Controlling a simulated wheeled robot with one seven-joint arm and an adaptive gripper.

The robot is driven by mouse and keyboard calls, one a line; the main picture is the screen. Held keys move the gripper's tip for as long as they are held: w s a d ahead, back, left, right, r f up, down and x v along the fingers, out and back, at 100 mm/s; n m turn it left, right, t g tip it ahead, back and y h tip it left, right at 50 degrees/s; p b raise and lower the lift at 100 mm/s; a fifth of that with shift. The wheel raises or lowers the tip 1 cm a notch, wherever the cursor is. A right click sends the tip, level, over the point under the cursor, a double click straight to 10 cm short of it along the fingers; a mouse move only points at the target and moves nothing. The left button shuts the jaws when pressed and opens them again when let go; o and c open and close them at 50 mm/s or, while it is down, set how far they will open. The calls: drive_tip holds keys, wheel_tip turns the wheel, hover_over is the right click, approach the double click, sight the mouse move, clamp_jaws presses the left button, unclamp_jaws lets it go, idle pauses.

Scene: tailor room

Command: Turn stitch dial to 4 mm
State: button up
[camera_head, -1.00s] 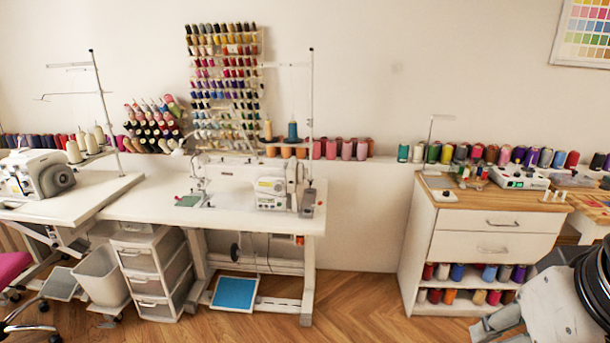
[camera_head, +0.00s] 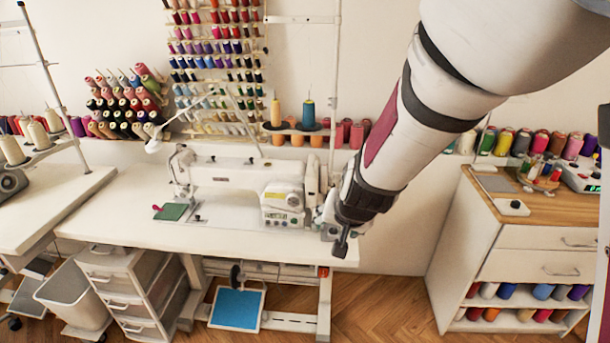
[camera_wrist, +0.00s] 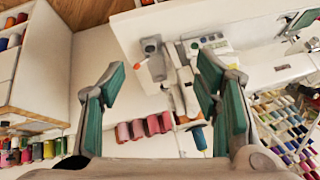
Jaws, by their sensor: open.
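The white sewing machine (camera_head: 225,172) stands on a white table in the head view. The stitch dial (camera_head: 293,200) is a small round knob on the right end of its body, above a small display panel. My gripper (camera_head: 336,222) is just right of the machine's right end, partly hidden by my arm. In the wrist view the machine (camera_wrist: 215,45) appears turned over, at the top centre. There my gripper (camera_wrist: 163,85) is open and empty, with green-padded fingers spread wide. The dial's markings are too small to read.
The white table (camera_head: 110,222) has free room left of the machine, where a green cloth (camera_head: 172,212) lies. A thread stand pole (camera_head: 335,80) rises behind the machine near my arm. Orange and red spools (camera_head: 350,133) line the shelf behind. A wooden-topped drawer cabinet (camera_head: 520,235) stands at right.

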drive_tip(key=w+a+f+t+h+b, duration=0.1)
drive_tip(key=w+a+f+t+h, duration=0.15)
drive_tip(key=f, duration=0.35)
drive_tip(key=w+a+f+t+h, duration=0.1)
drive_tip(key=w+a+f+t, duration=0.1)
drive_tip(key=w+f, duration=0.25)
drive_tip(key=n+t+y+b, duration=0.1)
drive_tip(key=n+t+y, duration=0.1)
drive_tip(key=n+t, duration=0.4)
approach(293, 201)
drive_tip(key=shift+m+t+h, duration=0.25)
drive_tip(key=shift+m+t, duration=0.2)
drive_tip(key=shift+m, duration=0.05)
drive_tip(key=w, duration=0.8)
drive_tip(key=shift+w+f+b, duration=0.2)
drive_tip(key=shift+f+b, duration=0.1)
drive_tip(key=shift+f, duration=0.1)
drive_tip(key=c, duration=1.1)
